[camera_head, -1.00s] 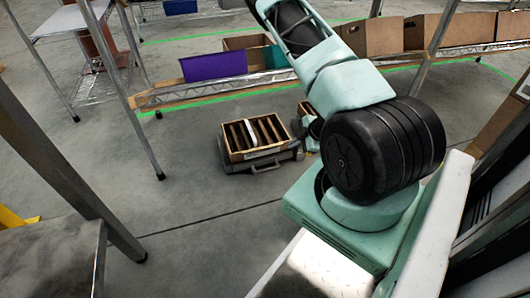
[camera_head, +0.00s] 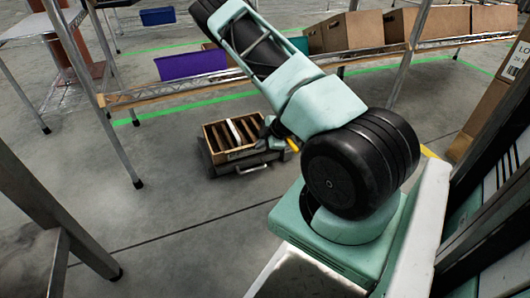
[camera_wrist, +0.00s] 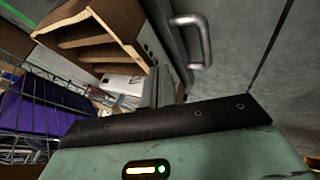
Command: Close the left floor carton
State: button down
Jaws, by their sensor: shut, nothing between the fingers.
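An open brown box (camera_head: 222,149) with several slats or dividers inside sits on a dark case with a handle on the floor. I cannot tell whether it is the left floor carton; no lid or flaps show clearly on it. The box also shows tilted at the upper left of the wrist view (camera_wrist: 128,31), beside the case's metal handle (camera_wrist: 204,40). My gripper (camera_head: 270,128) is shut and empty by the box's right side, partly hidden behind my arm. A large labelled carton (camera_head: 484,121) stands at the right edge; its top is cut off.
A purple bin (camera_head: 190,65) stands on the low rack behind the box. Several brown cartons (camera_head: 348,33) sit further right on that rack. A metal table leg (camera_head: 118,125) stands left. Bare floor (camera_head: 185,215) lies in front of the box.

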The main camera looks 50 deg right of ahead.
aim_at(255, 141)
jog(key=shift+w+d+r, duration=0.1)
jog(key=shift+w, duration=0.05)
jog(key=w+d+p, duration=0.1)
jog(key=w, duration=0.1)
jog(key=w+d+p, duration=0.1)
jog(key=shift+w+d+r+p, duration=0.1)
jog(key=shift+w+d+p, duration=0.05)
jog(key=shift+w+p, duration=0.25)
jog(key=shift+w+d, duration=0.15)
jog(key=shift+w, duration=0.1)
